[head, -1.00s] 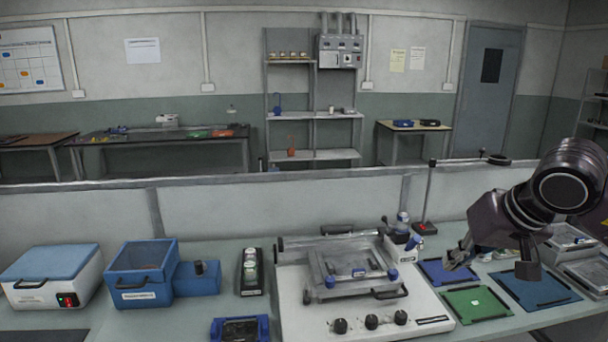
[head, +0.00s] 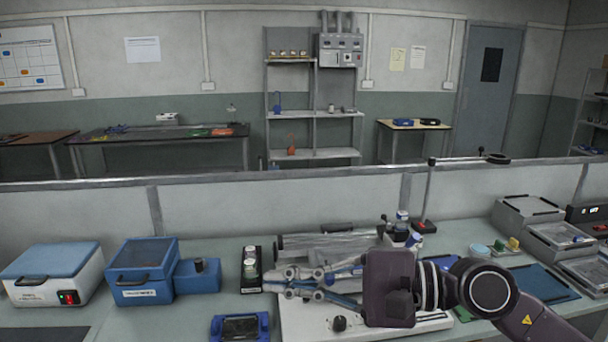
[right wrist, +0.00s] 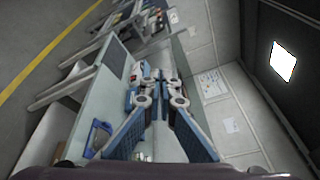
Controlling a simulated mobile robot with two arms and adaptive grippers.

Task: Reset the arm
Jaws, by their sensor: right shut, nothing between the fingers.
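My right arm comes in from the right in the head view. Its dark wrist covers much of the white machine (head: 340,325) with knobs on the bench. My right gripper (head: 276,281) points left over that machine, with its fingers together and nothing between them. In the right wrist view the gripper (right wrist: 160,80) shows its blue and grey fingers closed and empty. My left gripper is in neither view.
A blue-ended fixture (head: 240,328) lies in front. Trays (head: 560,237) stand at the right. A low partition (head: 280,208) runs behind.

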